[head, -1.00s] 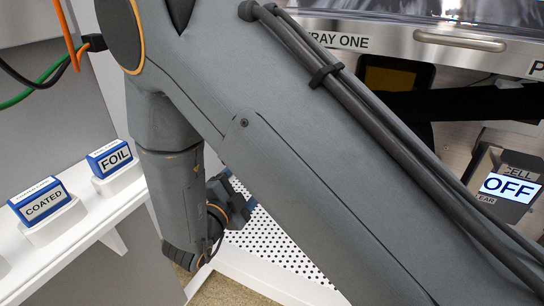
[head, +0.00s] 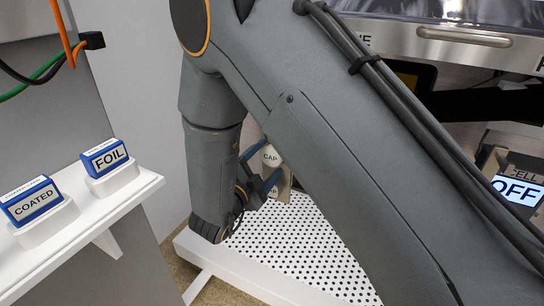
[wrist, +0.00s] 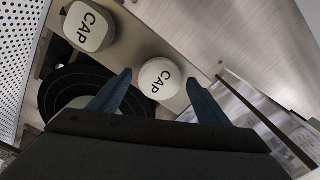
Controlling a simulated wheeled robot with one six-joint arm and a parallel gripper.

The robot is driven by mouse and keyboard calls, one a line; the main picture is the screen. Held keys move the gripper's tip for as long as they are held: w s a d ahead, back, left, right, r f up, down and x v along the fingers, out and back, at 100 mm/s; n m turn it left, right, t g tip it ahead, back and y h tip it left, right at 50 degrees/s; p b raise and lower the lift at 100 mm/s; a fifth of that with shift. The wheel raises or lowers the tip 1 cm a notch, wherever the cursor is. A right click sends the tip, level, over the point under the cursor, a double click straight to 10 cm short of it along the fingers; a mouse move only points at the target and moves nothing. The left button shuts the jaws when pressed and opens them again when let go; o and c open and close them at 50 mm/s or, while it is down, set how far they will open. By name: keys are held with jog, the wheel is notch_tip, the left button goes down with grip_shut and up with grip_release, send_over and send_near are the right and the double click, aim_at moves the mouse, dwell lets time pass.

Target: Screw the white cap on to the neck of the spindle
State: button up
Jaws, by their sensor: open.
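A white cap (wrist: 158,76) marked CAP stands on a brown ledge in the wrist view. It lies between and just ahead of the tips of my gripper (wrist: 160,86). The blue fingers are spread, one on each side of it; I cannot tell whether they touch it. This cap (head: 271,156) also shows in the head view by my gripper (head: 272,160). A second white CAP (wrist: 88,27) sits to its upper left in the wrist view. A black ringed round thing (wrist: 70,92) lies at left below it, partly hidden by a finger. I cannot make out the spindle's neck.
A white perforated panel (head: 295,245) lies below my arm. A white shelf (head: 80,240) at left carries FOIL (head: 105,157) and COATED (head: 33,203) blocks. A device reading OFF (head: 516,190) stands at right.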

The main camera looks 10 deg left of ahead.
aim_at(270, 157)
jog(key=shift+c, duration=0.2)
jog(key=c, duration=1.1)
jog(key=shift+s+a+p, duration=0.25)
jog(key=shift+s+p, duration=0.1)
jog(key=shift+s, duration=0.3)
jog(key=shift+p+v, duration=0.4)
jog(key=shift+v, duration=0.65)
jog(key=shift+s+a, duration=0.1)
jog(key=shift+s, duration=0.15)
jog(key=s+p, duration=0.2)
jog(key=s, duration=0.3)
jog(key=s+d+f+p, duration=0.1)
jog(key=s+d, duration=0.3)
jog(key=d, duration=0.3)
jog(key=s+d+f+p, duration=0.1)
jog(key=s+d, duration=0.4)
jog(key=d, duration=0.2)
jog(key=s+d+f+p, duration=0.1)
jog(key=s+d, duration=0.3)
jog(key=d, duration=0.4)
jog(key=shift+s+d+f+p, duration=0.1)
jog(key=shift+s+f+p, duration=0.3)
jog(key=shift+f, duration=0.1)
